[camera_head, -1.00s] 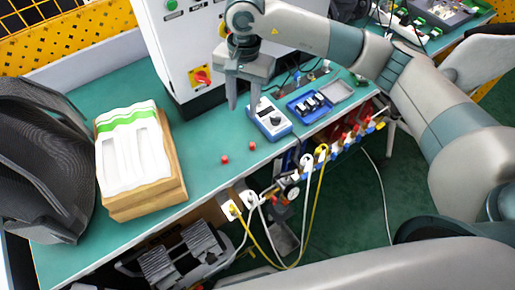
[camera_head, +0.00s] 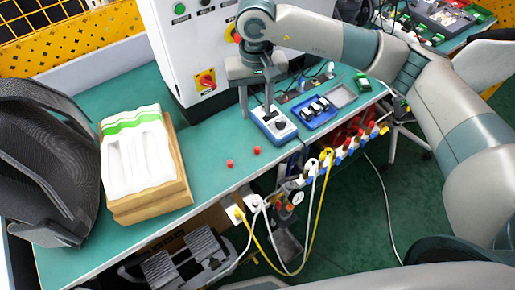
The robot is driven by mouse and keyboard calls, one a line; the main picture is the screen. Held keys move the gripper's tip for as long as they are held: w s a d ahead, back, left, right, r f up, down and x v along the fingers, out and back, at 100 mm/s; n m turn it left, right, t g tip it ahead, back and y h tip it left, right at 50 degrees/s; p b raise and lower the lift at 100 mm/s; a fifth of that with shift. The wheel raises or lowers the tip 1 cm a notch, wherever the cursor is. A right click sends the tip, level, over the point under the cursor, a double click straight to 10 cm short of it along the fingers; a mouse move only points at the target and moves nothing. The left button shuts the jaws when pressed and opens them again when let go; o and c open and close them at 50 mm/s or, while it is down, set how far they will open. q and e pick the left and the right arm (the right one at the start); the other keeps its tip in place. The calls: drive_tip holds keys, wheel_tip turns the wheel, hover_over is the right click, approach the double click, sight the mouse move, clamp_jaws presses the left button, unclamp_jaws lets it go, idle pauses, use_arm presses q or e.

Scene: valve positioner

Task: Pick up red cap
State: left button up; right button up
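Two small red caps lie on the green tabletop near its front edge, one on the left (camera_head: 230,163) and one on the right (camera_head: 257,150). My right gripper (camera_head: 256,112) points down above the table, behind the caps and beside the blue and white device. Its two fingers are apart, and I see nothing held between them. It does not touch either cap. My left gripper is not in view.
A blue and white device (camera_head: 274,124) stands right of the caps, with a blue tray (camera_head: 314,112) beyond it. A white control cabinet (camera_head: 190,45) rises behind. A wooden block with a white insert (camera_head: 150,205) stands left. Cables hang below the front edge.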

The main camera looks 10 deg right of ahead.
drive_tip(key=p, duration=0.5)
hover_over(257, 147)
wheel_tip(257, 147, down, 10)
drive_tip(key=shift+s+a+f, duration=0.1)
drive_tip(key=shift+s+f, duration=0.05)
drive_tip(key=shift+f, duration=0.6)
drive_tip(key=shift+f+p, duration=0.6)
drive_tip(key=shift+p, duration=0.05)
wheel_tip(257, 147, down, 3)
drive_tip(key=shift+r+p, duration=0.1)
drive_tip(key=shift+p, duration=0.8)
drive_tip(key=shift+w+f, duration=0.2)
drive_tip(key=shift+f, duration=0.4)
clamp_jaws()
